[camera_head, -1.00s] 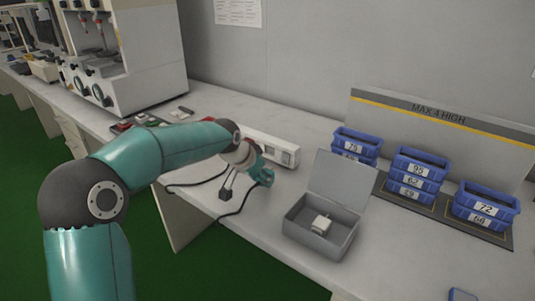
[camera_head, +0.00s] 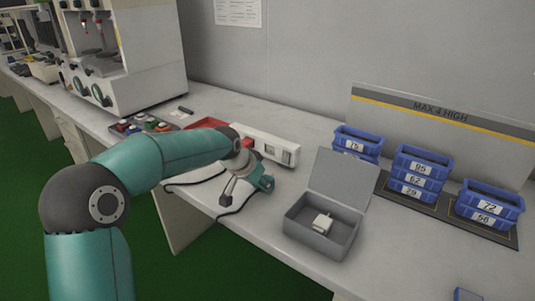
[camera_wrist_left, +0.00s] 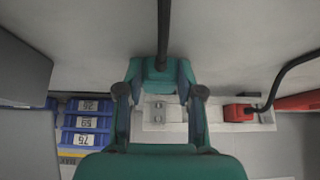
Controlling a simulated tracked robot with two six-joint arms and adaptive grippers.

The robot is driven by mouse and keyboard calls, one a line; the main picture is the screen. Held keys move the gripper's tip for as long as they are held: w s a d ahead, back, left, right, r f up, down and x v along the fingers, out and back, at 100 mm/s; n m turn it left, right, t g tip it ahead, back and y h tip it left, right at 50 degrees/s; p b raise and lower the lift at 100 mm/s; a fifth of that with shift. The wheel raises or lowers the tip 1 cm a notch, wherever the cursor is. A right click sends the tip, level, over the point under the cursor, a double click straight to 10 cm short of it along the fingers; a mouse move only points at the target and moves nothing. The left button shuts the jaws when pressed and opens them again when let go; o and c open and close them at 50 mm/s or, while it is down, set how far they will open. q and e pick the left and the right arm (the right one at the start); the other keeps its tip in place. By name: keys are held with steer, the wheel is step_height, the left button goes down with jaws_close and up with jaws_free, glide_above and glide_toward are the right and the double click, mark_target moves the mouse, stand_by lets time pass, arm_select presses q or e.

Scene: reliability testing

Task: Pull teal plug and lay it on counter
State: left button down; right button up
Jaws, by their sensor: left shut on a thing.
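The teal plug (camera_wrist_left: 158,77) is clamped between the fingers of my left gripper (camera_wrist_left: 160,92) in the left wrist view. A black cable runs from it toward the top of that picture. The white power strip (camera_wrist_left: 263,117) lies behind the fingers, and a socket face shows between them. In the head view my left gripper (camera_head: 265,183) is just in front of the power strip (camera_head: 278,150), over the counter (camera_head: 200,95). The plug is hard to separate from the teal gripper there, and I cannot tell its height above the counter. My right gripper is not in view.
A red plug (camera_wrist_left: 238,113) sits in the strip beside mine. A grey open box (camera_head: 300,236) with a white item stands to the right. Blue bins (camera_head: 420,170) are stacked further right. The counter's front edge is close to the gripper.

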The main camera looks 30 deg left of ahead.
arm_select(q)
steer(key=shift+f, duration=0.1)
steer(key=c, duration=0.7)
jaws_free()
steer(key=shift+o, duration=0.2)
steer(key=v, duration=1.2)
steer(key=shift+a, duration=0.1)
